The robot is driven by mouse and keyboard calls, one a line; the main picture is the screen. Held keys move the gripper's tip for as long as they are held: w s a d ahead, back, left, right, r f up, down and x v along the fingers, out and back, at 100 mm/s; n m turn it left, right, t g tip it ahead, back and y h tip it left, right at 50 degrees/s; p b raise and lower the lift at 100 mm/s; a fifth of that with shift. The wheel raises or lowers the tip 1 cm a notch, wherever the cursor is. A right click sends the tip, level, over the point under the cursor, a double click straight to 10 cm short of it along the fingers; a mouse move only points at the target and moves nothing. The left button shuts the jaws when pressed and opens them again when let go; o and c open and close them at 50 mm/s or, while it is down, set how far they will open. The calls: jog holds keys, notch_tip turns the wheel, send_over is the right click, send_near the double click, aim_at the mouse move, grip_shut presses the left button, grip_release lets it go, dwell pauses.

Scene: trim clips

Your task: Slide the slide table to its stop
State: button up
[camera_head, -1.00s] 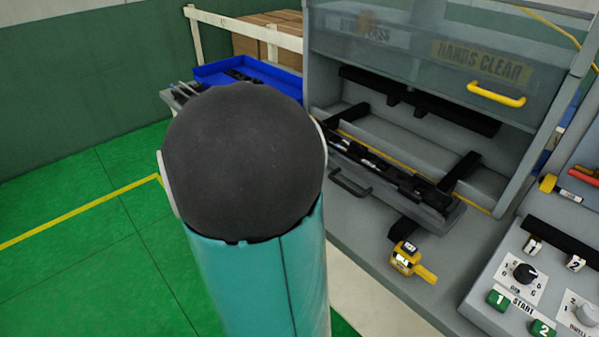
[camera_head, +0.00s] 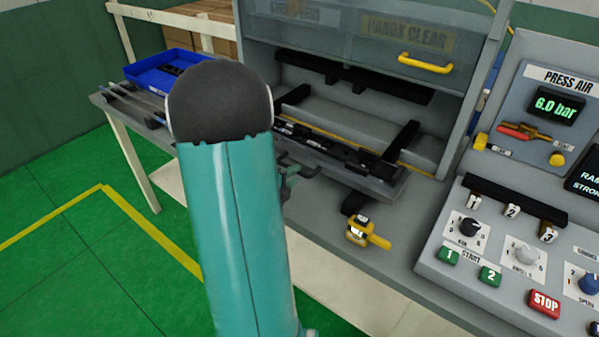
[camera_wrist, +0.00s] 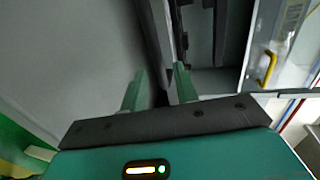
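The slide table (camera_head: 380,187) is a grey, tray-like carriage carrying a dark strip of parts. It sits in the press opening in the head view, its front lip over the bench. My gripper (camera_head: 290,178) is at the handle, mostly hidden behind my arm link. In the wrist view its two green fingers (camera_wrist: 158,84) stand apart, with a dark edge running up between and beyond them. I cannot tell whether they touch the handle.
A raised clear guard with a yellow handle (camera_head: 426,63) hangs above the opening. A yellow device (camera_head: 366,233) sits on the bench front. A control panel (camera_head: 500,250) with buttons and knobs stands at right. A blue bin (camera_head: 160,72) is at back left. Green floor is open at left.

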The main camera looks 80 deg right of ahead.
aim_at(298, 173)
jog(key=shift+x, duration=1.95)
grip_shut()
jog(key=shift+d, duration=0.1)
jog(key=r+x, duration=0.1)
jog(key=x, duration=0.7)
jog(key=r+x, duration=0.2)
jog(key=x, duration=0.6)
jog(key=s+r+x, duration=0.1)
jog(key=r+x, duration=0.1)
jog(key=x, duration=0.7)
jog(key=shift+d+r, duration=0.15)
jog(key=shift+d, duration=0.35)
jog(key=shift+d+r, duration=0.1)
jog(key=shift+d, duration=0.1)
